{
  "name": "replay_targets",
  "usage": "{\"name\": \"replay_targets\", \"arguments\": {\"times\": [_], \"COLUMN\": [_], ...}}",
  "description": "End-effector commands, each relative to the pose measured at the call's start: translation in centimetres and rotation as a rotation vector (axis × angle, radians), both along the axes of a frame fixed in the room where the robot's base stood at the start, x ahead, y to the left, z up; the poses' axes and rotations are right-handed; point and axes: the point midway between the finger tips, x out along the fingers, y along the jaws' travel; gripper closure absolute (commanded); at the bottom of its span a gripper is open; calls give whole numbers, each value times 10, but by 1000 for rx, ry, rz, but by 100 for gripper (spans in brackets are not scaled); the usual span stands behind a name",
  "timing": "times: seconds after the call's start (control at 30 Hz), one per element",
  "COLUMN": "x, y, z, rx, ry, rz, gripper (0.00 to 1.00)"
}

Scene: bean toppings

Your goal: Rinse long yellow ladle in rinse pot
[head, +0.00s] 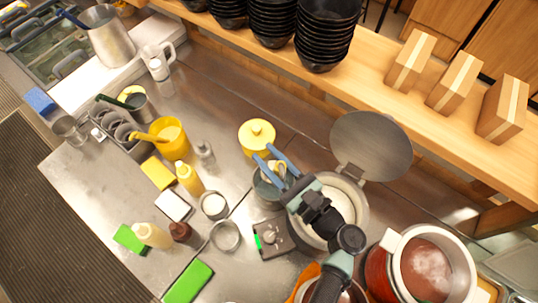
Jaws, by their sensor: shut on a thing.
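My gripper (265,153) has blue fingers and reaches in from the lower right over a small dark pot (264,189). It is shut on a thin, pale yellowish piece (281,169) between the fingers, which looks like part of a ladle handle. The ladle's bowl is hidden by the gripper and pot, so I cannot tell how deep it sits. I cannot tell for certain that this dark pot is the rinse pot. Another yellow handle (149,137) sticks out of a yellow container (172,140) at left.
A yellow lidded pot (257,138) stands just behind the gripper. A large pot with an open round lid (371,146) is at right, near a steaming red pot (426,272). Bottles, sponges and small cups crowd the left counter. Stacked black bowls (326,30) line the wooden shelf.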

Motion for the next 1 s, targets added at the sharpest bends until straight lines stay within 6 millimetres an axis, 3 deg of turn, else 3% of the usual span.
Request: {"name": "replay_targets", "arguments": {"times": [0.1,0.93,1.0], "x": [0,0,0], "y": [0,0,0], "z": [-19,-110,-88], "rx": [0,-1,-2], "ry": [0,-1,-3], "rz": [0,0,0], "gripper": [100,100,100]}}
